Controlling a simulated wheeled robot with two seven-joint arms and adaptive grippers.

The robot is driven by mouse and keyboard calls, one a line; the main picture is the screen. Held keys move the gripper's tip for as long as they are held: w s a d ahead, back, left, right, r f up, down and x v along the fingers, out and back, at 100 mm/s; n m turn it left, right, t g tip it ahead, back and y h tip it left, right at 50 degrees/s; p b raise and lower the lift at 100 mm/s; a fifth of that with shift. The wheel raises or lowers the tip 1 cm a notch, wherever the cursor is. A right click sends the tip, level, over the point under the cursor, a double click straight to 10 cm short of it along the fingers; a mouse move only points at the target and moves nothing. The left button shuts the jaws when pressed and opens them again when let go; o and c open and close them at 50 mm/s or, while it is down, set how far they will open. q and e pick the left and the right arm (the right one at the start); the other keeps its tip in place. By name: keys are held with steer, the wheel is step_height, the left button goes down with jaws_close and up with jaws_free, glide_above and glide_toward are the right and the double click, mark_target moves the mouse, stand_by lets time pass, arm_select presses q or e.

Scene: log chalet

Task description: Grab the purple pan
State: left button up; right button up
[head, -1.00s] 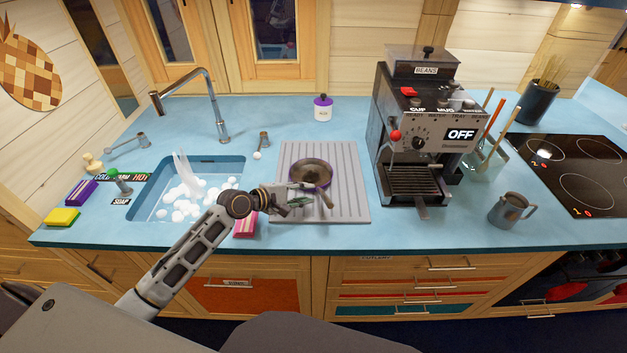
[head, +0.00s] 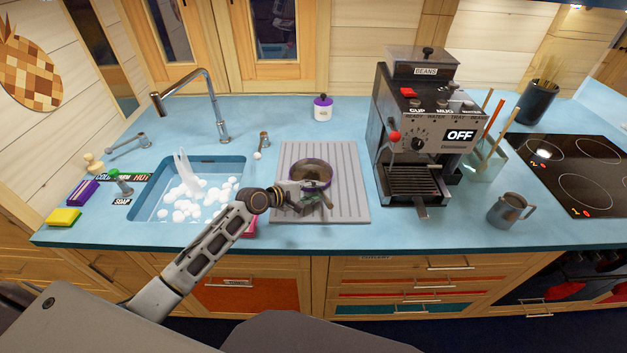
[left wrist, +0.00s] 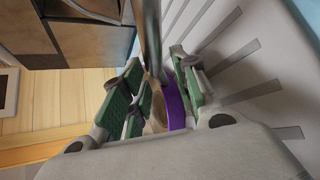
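The purple pan (head: 314,182) sits on the grey ribbed drainboard right of the sink, with a dark inside and a short handle pointing toward the front. My left gripper (head: 308,204) is at the pan's front side, by the handle. In the left wrist view the green-padded fingers (left wrist: 162,100) are apart. The pan's purple side (left wrist: 175,106) and a wood-coloured piece, likely the handle, show between them. I cannot tell whether either finger touches the pan. My right gripper is not in view.
The drainboard (head: 352,205) is otherwise clear. The sink (head: 145,208) with foam lies left. A pink sponge (head: 250,228) is partly behind my left arm. A coffee machine (head: 418,130) stands right, with a metal mug (head: 508,210) and a stove (head: 575,170) beyond it.

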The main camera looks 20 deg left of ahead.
arm_select(q)
jaws_close()
steer(key=shift+r, duration=0.2)
stand_by(0.5)
step_height(320, 180, up, 10)
stand_by(0.6)
steer(key=shift+f, duration=0.1)
